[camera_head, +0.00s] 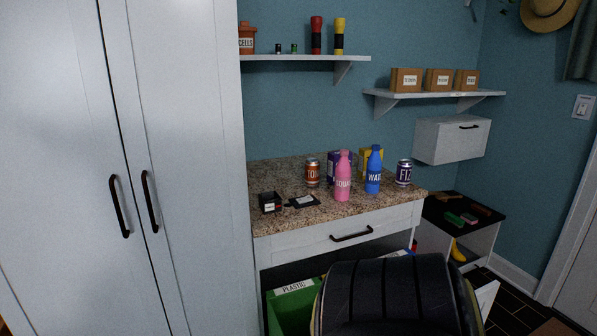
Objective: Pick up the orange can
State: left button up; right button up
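The orange can (312,173) stands upright on the speckled stone countertop (275,219), toward its back and left of a pink bottle (343,177). A purple box (334,158) stands close to its right, partly hidden by the pink bottle. The can's front is unobstructed from my head camera. Neither my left gripper nor my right gripper is in view.
A blue bottle (373,170), a purple can (404,172) and a yellow box (366,160) stand farther right. A small black box (269,202) lies near the front left. A dark striped rounded object (400,297) fills the foreground. White cabinets (190,170) border the left.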

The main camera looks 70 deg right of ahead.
aim_at(312, 174)
jog(key=z, duration=0.85)
jog(key=i, duration=1.1)
jog(key=z, duration=1)
